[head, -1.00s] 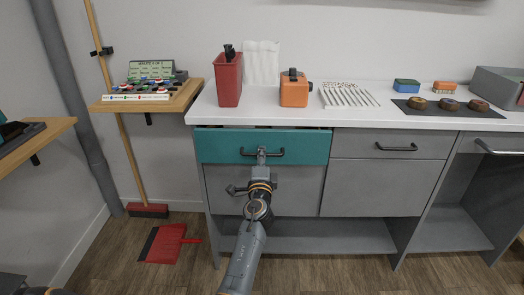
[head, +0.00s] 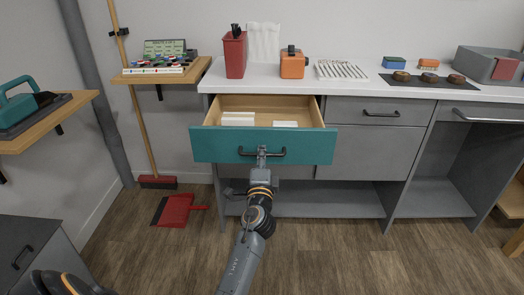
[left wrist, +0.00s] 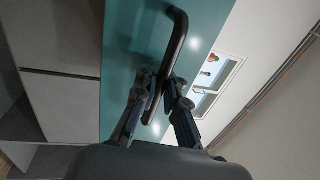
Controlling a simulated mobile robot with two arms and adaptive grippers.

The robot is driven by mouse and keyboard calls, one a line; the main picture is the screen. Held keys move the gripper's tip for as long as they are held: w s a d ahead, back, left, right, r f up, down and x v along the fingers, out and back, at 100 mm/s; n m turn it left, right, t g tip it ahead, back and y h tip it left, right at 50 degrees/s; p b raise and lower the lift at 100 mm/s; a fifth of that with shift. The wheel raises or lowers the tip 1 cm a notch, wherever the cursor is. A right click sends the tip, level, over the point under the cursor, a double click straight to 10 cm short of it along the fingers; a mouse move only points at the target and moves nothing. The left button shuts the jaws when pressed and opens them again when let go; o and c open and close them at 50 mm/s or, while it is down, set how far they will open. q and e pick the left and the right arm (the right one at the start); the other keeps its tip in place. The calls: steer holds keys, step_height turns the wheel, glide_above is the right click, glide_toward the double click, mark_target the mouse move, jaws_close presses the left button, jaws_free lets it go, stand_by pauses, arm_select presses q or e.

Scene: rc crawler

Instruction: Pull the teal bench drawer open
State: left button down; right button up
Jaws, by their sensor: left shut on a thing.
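The teal bench drawer (head: 210,146) stands well out from the bench in the head view, and its wooden inside shows with white items (head: 238,118) in it. Its dark bar handle (head: 275,153) runs across the front. My left gripper (head: 262,155) is shut on this handle near its middle. In the left wrist view the two fingers (left wrist: 157,88) close around the handle (left wrist: 177,42), with the teal front (left wrist: 118,60) behind. My right gripper is not in view.
Grey drawers with handles (head: 381,113) are shut on the right. The white bench top (head: 350,86) carries a red bin (head: 235,55), an orange box (head: 292,64) and a white rack (head: 342,70). A red dustpan (head: 175,209) lies on the floor at the left. Open floor lies in front.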

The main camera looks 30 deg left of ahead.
arm_select(q)
steer(key=shift+s+d+f, duration=0.1)
steer(key=shift+s+d, duration=0.15)
steer(key=shift+s, duration=0.05)
steer(key=c, duration=1.7)
jaws_free()
